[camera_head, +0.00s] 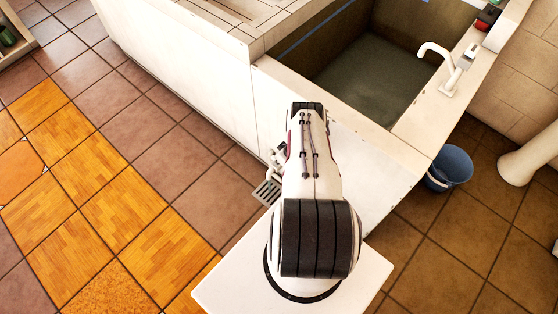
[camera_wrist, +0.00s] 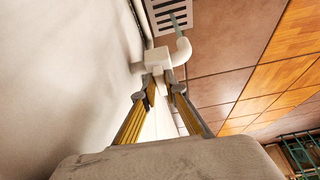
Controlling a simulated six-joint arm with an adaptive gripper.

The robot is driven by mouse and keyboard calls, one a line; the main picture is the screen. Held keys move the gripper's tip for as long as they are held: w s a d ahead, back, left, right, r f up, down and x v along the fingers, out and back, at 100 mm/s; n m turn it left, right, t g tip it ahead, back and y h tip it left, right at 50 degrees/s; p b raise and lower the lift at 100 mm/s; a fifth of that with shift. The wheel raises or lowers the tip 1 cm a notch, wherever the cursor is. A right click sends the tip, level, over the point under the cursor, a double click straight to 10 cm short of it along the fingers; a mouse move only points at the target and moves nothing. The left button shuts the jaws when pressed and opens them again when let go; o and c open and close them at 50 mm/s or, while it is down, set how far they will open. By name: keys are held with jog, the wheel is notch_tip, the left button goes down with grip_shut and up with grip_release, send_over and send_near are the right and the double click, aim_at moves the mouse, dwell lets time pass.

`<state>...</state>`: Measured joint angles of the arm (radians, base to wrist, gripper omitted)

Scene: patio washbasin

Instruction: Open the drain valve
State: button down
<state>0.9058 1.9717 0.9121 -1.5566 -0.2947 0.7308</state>
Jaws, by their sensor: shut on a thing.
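The drain valve (camera_wrist: 156,57) is a white fitting on a short pipe coming out of the pale basin wall. Its curved outlet (camera_wrist: 183,50) bends toward a slotted floor drain (camera_wrist: 170,15). My gripper (camera_wrist: 159,83) reaches up to the valve in the wrist view, with one finger on each side of its near part. The fingers are shut on the valve's handle, which is mostly hidden between them. In the head view my arm covers the valve and most of the gripper. The floor drain (camera_head: 267,192) shows just left of the arm.
The basin (camera_head: 365,80) above holds murky water, with a white faucet (camera_head: 446,62) on its right rim. A blue bucket (camera_head: 450,167) stands on the tiles at right. The basin wall (camera_wrist: 65,75) runs close along my gripper's left. The tiled floor at left is clear.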

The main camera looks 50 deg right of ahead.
jog(key=shift+w+d+r+n, duration=0.1)
jog(key=shift+w+n, duration=0.05)
jog(key=shift+n, duration=0.15)
dwell(0.5)
jog(key=c, duration=2.1)
grip_release()
jog(key=shift+s+r, duration=0.1)
jog(key=shift+s, duration=0.1)
jog(key=shift+v, duration=5.85)
jog(key=shift+d, duration=0.1)
